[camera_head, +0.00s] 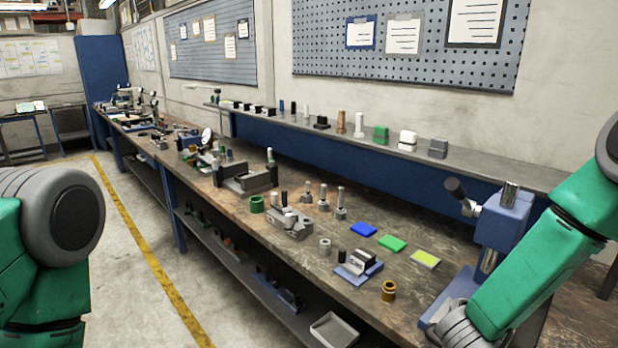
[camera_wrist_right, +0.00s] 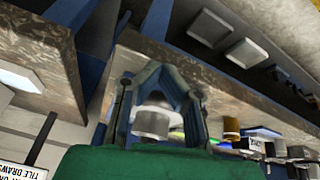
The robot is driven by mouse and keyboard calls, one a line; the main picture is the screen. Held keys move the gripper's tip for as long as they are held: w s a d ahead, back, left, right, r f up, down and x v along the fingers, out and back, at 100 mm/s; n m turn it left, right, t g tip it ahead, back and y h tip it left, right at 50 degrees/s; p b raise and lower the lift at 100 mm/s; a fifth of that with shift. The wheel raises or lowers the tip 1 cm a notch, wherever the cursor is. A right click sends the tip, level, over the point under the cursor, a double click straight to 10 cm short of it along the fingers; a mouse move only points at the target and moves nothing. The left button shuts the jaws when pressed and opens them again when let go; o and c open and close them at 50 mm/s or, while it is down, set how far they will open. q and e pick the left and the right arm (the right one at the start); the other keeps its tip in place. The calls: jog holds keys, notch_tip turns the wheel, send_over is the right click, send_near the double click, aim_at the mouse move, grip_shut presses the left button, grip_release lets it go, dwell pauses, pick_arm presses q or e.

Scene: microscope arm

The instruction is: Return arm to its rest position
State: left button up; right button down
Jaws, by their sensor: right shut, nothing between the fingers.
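The microscope stand (camera_head: 503,222) is at the right of the bench in the head view. It has a blue block on a silver post, with a black-handled knob (camera_head: 462,197) sticking out to the left. My right arm covers part of its blue base. My right gripper (camera_wrist_right: 155,68) shows in the right wrist view, its fingers closed together at the tips and holding nothing. A pale grey cylinder shows between the finger bases; I cannot tell what it is. In the head view the right gripper is not visible. My left gripper is out of view; only my left arm shows.
The bench (camera_head: 385,268) holds blue, green and yellow plates (camera_head: 424,258), a brass ring (camera_head: 388,291) and several metal fixtures left of the stand. A shelf (camera_head: 470,165) with small items runs behind. Grey bins (camera_wrist_right: 250,52) appear in the tilted wrist view.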

jog(key=s+f+n+b, duration=0.45)
jog(key=s+f, duration=0.45)
jog(key=f, duration=0.4)
pick_arm(q)
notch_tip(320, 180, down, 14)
jog(key=b, duration=0.7)
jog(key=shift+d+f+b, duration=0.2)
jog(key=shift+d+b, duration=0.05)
jog(key=shift+b, duration=0.15)
pick_arm(e)
jog(key=s+a+f+n+g+y, duration=0.1)
jog(key=s+f, duration=0.3)
jog(key=s, duration=0.4)
jog(key=s+a+f+n+g+y, duration=0.1)
jog(key=s+f, duration=0.3)
jog(key=s, duration=0.5)
jog(key=shift+a+n+g+y, duration=0.3)
jog(key=shift+a+n+y, duration=0.15)
jog(key=shift+y, duration=0.35)
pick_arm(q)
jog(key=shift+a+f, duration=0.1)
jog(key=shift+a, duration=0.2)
pick_arm(e)
jog(key=shift+a, duration=0.3)
